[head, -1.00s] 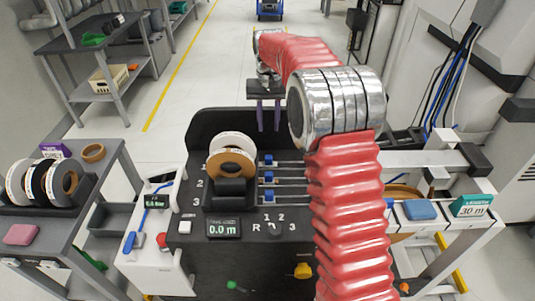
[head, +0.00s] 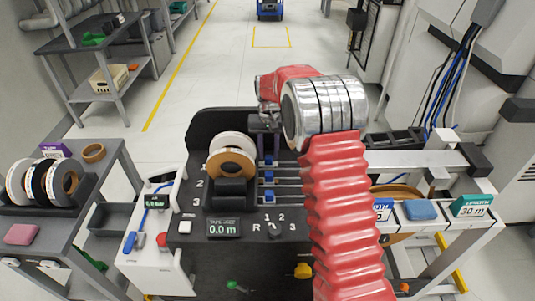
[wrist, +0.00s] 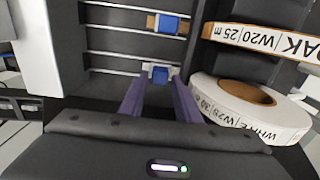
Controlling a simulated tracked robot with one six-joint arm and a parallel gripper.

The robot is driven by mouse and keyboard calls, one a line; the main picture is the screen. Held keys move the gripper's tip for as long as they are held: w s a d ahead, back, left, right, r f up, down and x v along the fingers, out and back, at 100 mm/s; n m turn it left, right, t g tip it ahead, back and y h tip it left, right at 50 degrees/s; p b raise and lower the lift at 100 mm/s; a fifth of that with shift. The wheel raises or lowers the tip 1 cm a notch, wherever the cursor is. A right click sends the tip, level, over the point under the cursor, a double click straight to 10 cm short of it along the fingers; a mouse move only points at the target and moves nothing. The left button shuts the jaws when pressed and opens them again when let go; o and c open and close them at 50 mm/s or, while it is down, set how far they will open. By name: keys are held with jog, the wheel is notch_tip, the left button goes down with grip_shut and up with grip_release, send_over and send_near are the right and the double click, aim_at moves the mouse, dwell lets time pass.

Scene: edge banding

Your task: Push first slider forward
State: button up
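Three small blue sliders sit on metal rails on the black panel of the machine. The first slider (head: 268,161) is on the rail nearest my gripper, at the left end in the head view. It also shows in the wrist view (wrist: 160,74), near the tips of my gripper. My gripper (wrist: 160,83) has its two purple fingers apart, with the slider between or just beyond their tips; contact is unclear. The second slider (head: 268,179) and third slider (head: 268,196) are at a similar rail position.
A white tape roll (wrist: 245,108) and a brown tape roll (head: 231,166) stand close beside the rails. A display (head: 223,228) reads 0.0 m. My red-sleeved arm covers the right ends of the rails in the head view.

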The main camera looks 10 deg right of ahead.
jog(key=shift+f, duration=0.6)
jog(key=shift+c, duration=0.6)
grip_shut()
